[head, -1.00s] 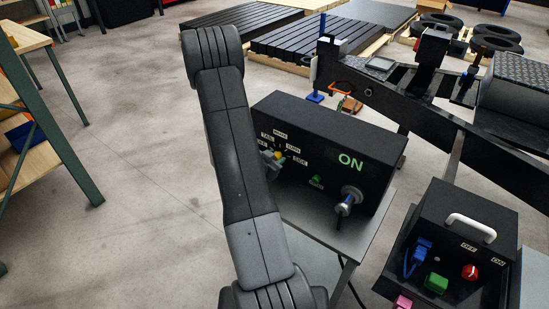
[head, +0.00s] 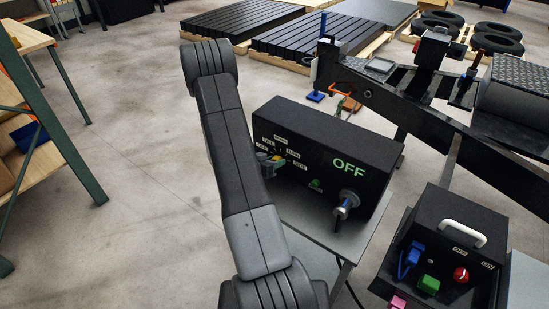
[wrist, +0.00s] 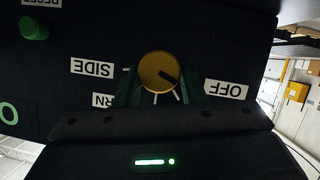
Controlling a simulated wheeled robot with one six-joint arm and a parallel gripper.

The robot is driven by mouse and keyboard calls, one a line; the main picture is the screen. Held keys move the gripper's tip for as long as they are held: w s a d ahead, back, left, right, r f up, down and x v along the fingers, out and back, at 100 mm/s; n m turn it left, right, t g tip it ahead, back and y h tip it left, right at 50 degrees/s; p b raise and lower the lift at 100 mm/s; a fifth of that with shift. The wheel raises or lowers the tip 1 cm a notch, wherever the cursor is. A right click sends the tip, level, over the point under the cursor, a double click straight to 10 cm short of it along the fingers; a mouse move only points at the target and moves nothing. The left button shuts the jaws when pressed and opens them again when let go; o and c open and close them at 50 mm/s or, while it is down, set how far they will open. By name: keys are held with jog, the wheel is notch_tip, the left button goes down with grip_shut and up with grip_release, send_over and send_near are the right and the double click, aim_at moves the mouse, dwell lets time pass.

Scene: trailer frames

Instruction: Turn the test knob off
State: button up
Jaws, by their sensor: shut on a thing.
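The test knob is a round yellow dial (wrist: 158,70) on the front of a black test box (head: 370,185). In the wrist view its dark pointer is turned toward the OFF label (wrist: 226,90). My gripper (wrist: 160,84) has one finger on either side of the knob and is shut on it. In the head view the gripper (head: 270,166) is small at the box's left front, partly hidden by my arm. The box's large green display (head: 349,166) reads OFF.
A green button (head: 315,184) and a metal plug (head: 346,205) are on the box front. The box stands on a grey table (head: 335,240). A second black box (head: 460,222) with a red knob (head: 461,274) stands at right. A shelf is at left.

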jog(key=shift+a+n+h+p, duration=0.1)
jog(key=shift+n+h+p, duration=0.35)
jog(key=shift+n, duration=0.35)
jog(key=shift+w+g, duration=0.1)
jog(key=shift+g, duration=0.2)
jog(key=o, duration=1)
jog(key=shift+a, duration=0.15)
jog(key=b+v, duration=0.2)
jog(key=v, duration=1.1)
jog(key=shift+s+a, duration=0.2)
jog(key=shift+s, duration=0.1)
